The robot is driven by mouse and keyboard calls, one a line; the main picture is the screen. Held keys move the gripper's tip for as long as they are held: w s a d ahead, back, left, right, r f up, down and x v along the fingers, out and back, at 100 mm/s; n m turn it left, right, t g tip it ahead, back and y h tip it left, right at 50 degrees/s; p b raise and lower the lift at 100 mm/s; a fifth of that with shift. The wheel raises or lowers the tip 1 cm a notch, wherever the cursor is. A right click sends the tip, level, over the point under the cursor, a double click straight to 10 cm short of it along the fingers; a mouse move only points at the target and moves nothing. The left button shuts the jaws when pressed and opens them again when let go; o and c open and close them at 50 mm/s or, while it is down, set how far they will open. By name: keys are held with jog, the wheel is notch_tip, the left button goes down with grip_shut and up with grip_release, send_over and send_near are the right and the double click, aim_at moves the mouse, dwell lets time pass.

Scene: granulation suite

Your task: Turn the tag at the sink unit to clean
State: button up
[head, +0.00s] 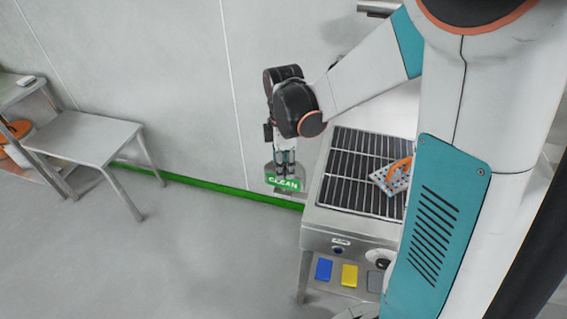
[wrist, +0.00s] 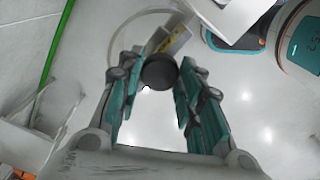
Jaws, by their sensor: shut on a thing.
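The tag (head: 283,185) hangs at the left side of the sink unit (head: 340,235) in the head view. Its green face reads CLEAN. My gripper (head: 286,170) points down just above the green face, with its fingers in front of the tag's grey upper part. In the wrist view, my gripper (wrist: 158,82) is shut on a dark round knob (wrist: 159,71) between the two teal fingers. A light plate with a yellow patch (wrist: 172,43) shows behind the knob. The fingertips partly hide how the knob joins the plate.
A perforated piece with an orange handle (head: 395,177) lies on the sink unit's slatted top. Blue, yellow and grey pads (head: 349,275) sit low at its front. A grey table (head: 85,138) stands at the left. The floor (head: 190,250) between is clear.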

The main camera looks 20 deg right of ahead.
jog(key=shift+n, duration=0.4)
jog(key=o, duration=1.1)
jog(key=shift+c, duration=0.2)
jog(key=shift+r, duration=0.1)
notch_tip(320, 180, up, 12)
jog(key=shift+s, duration=0.1)
